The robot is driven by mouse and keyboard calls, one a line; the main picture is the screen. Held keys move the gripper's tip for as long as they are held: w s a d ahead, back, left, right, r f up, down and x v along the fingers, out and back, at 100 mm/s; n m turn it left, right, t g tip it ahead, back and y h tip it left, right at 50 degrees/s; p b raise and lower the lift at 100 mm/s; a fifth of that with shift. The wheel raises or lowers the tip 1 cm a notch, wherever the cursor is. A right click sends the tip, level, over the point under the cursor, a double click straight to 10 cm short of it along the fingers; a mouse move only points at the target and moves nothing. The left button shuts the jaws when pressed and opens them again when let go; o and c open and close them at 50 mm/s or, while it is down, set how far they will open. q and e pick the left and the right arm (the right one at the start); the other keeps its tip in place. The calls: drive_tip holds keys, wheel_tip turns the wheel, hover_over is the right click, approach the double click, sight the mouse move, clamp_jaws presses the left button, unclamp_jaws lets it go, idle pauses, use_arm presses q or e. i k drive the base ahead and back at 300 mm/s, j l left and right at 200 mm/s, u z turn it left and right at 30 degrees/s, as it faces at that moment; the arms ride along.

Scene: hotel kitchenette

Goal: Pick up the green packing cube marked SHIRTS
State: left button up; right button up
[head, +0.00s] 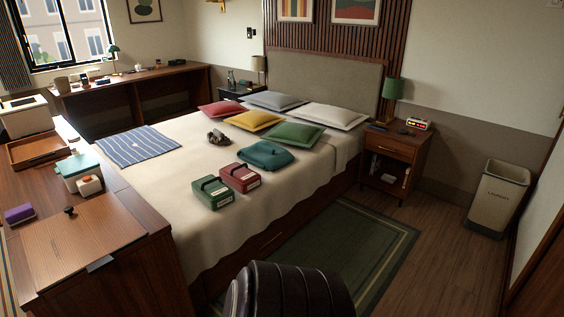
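A green packing cube (211,194) with a dark strap handle and a pale label lies on the bed, near its front edge. The label is too small to read. A red packing cube (240,178) of similar shape lies right behind it and to its right, also with a pale label. Both rest on the cream bedcover (165,183). Neither of my grippers shows in the head view.
A teal folded item (266,155), a small dark brown object (217,138) and several cushions lie farther back on the bed. A wooden cabinet (130,265) stands at the left. A dark ribbed rounded shape (290,290) fills the bottom middle. Green rug and bare floor lie to the right.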

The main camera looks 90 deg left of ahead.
sight(210, 189)
drive_tip(key=u, duration=2.2)
